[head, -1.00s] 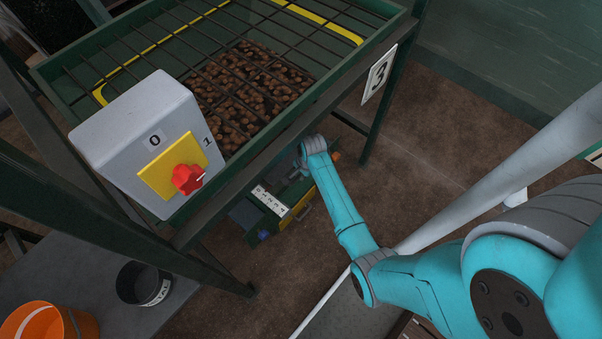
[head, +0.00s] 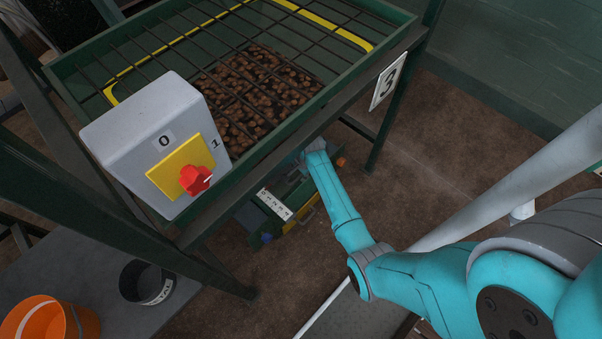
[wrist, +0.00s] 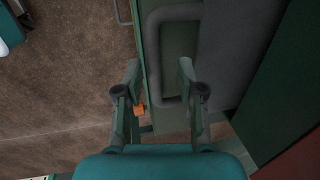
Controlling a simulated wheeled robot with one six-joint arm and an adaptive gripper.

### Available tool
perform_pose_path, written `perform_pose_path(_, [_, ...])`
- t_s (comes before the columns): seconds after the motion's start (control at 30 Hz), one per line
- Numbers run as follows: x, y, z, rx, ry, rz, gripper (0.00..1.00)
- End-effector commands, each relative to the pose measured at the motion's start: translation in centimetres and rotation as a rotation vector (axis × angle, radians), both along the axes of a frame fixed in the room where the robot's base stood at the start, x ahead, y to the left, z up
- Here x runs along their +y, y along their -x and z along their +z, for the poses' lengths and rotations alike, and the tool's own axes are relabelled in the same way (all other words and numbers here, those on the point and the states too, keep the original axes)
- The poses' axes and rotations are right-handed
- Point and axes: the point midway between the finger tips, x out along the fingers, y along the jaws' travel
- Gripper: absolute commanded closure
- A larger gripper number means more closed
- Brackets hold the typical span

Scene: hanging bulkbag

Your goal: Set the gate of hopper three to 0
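Hopper three (head: 345,88) is a green bin with a dark grid over brown lumps, and a plate marked 3 (head: 388,82). Under it sits the green gate assembly with a white numbered scale strip (head: 274,203); the gate's setting is too small to read. In the wrist view a grey loop handle (wrist: 153,62) lies on a green panel. My gripper (wrist: 159,69) is open, with one bar of the handle between its fingertips in the picture; contact cannot be told. In the head view my gripper (head: 316,147) is at the hopper's lower edge, partly hidden.
A grey switch box (head: 130,135) with a red knob (head: 195,180) on yellow, marked 0 and 1, is mounted at the hopper's front. An orange bucket (head: 40,322) and a black bucket (head: 135,278) stand at lower left. Brown floor right of the hopper is clear.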

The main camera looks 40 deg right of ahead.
Motion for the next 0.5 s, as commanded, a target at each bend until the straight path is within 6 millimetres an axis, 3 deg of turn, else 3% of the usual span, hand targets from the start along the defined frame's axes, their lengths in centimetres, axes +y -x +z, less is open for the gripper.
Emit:
perform_pose_path(0.27, [0.0,0.2,0.1,0.003,0.000,0.000,0.61])
perform_pose_path(0.5, [0.0,0.7,2.9,0.001,0.001,0.000,0.61])
